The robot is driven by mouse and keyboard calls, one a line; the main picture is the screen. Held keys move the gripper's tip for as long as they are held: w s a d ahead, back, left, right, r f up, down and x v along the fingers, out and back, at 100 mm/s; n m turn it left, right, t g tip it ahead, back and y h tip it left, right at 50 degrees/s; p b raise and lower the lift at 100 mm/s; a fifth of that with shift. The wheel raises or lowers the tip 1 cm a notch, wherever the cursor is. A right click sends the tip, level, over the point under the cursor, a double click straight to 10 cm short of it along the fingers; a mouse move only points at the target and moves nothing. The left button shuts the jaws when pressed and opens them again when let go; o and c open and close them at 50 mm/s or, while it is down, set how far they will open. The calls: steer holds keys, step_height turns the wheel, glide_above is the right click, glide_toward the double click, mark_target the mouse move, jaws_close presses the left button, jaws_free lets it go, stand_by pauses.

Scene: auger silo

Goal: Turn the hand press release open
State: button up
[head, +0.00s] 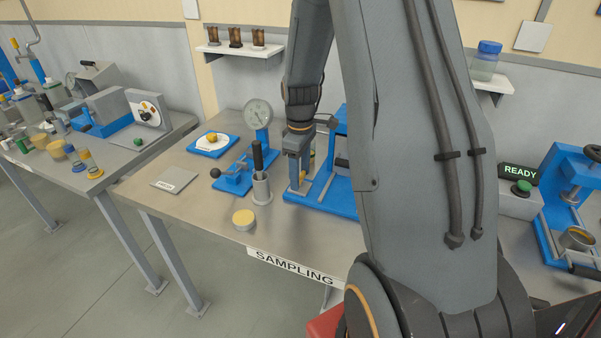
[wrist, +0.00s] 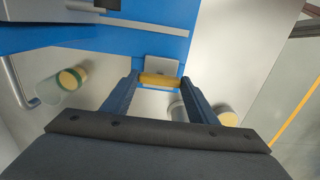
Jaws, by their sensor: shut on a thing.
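The hand press has a blue base (head: 325,203) on the sampling table, partly hidden behind my arm. Its release shows as a yellow bar (wrist: 159,80) by a small grey block on the blue base in the wrist view. My gripper (wrist: 159,86) is shut on this yellow bar, with one blue-grey finger at each end. In the head view my gripper (head: 299,182) points down at the left part of the press, with a bit of yellow between the fingers. How far the release is turned cannot be told.
A grey cup (head: 262,190) with a black-handled tool stands left of the press, near a yellow-topped jar (head: 244,218). A dial gauge (head: 259,115) and blue lever device (head: 232,180) are close by.

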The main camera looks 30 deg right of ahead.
stand_by(0.3)
steer(key=o, duration=1)
steer(key=shift+o, duration=0.2)
steer(key=shift+r, duration=0.1)
steer(key=shift+r+b, duration=1.15)
steer(key=shift+r, duration=2.7)
steer(key=s+a+f+m+t+b, duration=0.1)
steer(key=s+a+f+m+b, duration=0.2)
steer(key=s+a+m, duration=0.4)
steer(key=s+a+f, duration=0.1)
steer(key=s+a, duration=0.7)
steer(key=shift+s+a+f+m, duration=0.15)
steer(key=shift+a+f+m, duration=0.05)
steer(key=shift+m, duration=0.1)
